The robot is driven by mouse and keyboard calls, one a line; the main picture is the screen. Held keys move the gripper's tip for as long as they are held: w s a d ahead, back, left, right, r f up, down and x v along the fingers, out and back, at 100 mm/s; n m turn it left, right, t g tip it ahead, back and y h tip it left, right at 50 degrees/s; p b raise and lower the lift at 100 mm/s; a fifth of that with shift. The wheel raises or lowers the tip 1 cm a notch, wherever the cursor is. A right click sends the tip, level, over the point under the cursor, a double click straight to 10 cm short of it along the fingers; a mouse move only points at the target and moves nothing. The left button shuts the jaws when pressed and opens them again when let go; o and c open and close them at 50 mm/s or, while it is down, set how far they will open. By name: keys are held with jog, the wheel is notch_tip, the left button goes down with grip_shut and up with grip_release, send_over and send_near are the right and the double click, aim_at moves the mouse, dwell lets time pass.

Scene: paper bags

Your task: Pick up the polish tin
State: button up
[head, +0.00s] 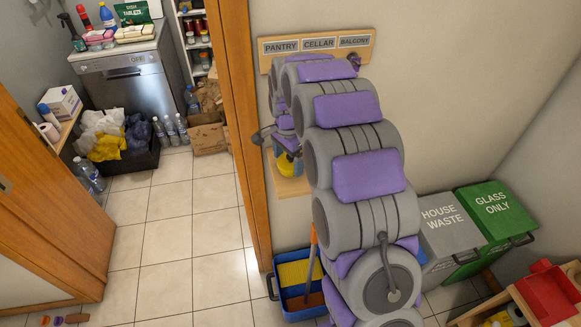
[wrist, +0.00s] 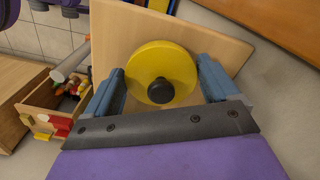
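The polish tin (wrist: 140,65) is a round yellow disc with a black centre, on a light wooden shelf board (wrist: 108,35) in the wrist view. My gripper (wrist: 161,66) is open, its two blue fingers spread to the left and right of the tin. The tin's edges look very close to both fingers; I cannot tell whether they touch. In the head view a small yellow part of the tin (head: 286,164) shows below my gripper (head: 288,146), above the small wall shelf (head: 290,188). My arm hides much of that area.
A key board labelled pantry, cellar and balcony (head: 318,44) hangs on the wall above. Below are a blue crate (head: 300,302), a grey waste bin (head: 446,225) and a green glass bin (head: 496,210). A door frame (head: 243,110) stands left of the shelf.

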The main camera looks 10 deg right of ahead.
jog(key=shift+a, duration=0.1)
jog(key=c, duration=0.3)
jog(key=shift+d, duration=0.5)
jog(key=shift+c, duration=1.3)
jog(key=shift+d, duration=0.25)
